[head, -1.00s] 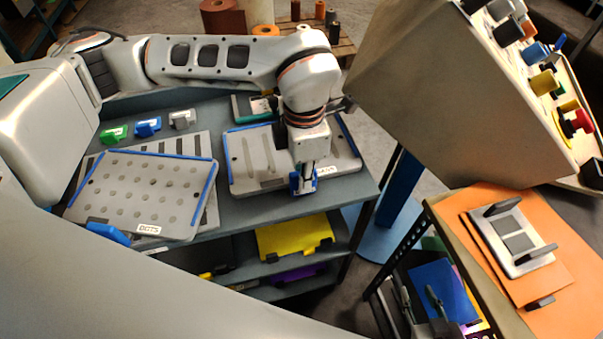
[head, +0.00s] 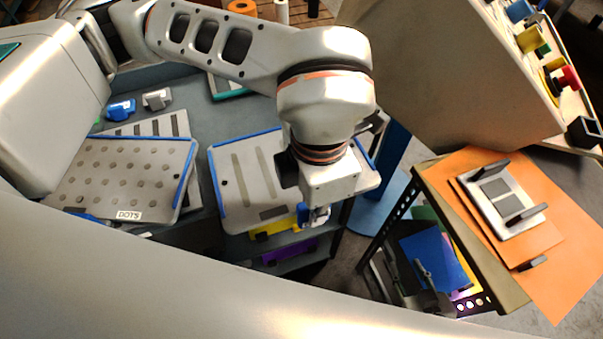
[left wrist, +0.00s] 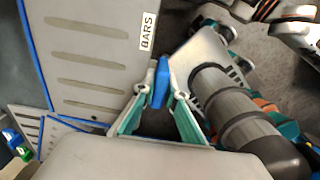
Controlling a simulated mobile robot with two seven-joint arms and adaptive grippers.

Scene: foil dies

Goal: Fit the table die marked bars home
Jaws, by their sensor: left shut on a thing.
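The die marked BARS (head: 230,190) is a grey plate with long slots and blue edge strips. My left gripper (head: 314,216) is shut on its blue front handle, and the die looks raised above the table, over its front edge. The left wrist view shows the BARS label (left wrist: 148,31) and teal fingers (left wrist: 160,100) closed on the blue handle (left wrist: 160,82). My left wrist hides the die's right part in the head view. I cannot make out my right gripper clearly; grey and teal arm parts show at right in the left wrist view.
The DOTS die (head: 125,170) lies at left over a plate with bar-shaped slots (head: 150,127). Blue (head: 121,109) and grey (head: 157,99) handled pieces stand behind. Yellow and purple items lie on shelves below. An orange-topped cart (head: 555,225) and a control box (head: 460,80) stand at right.

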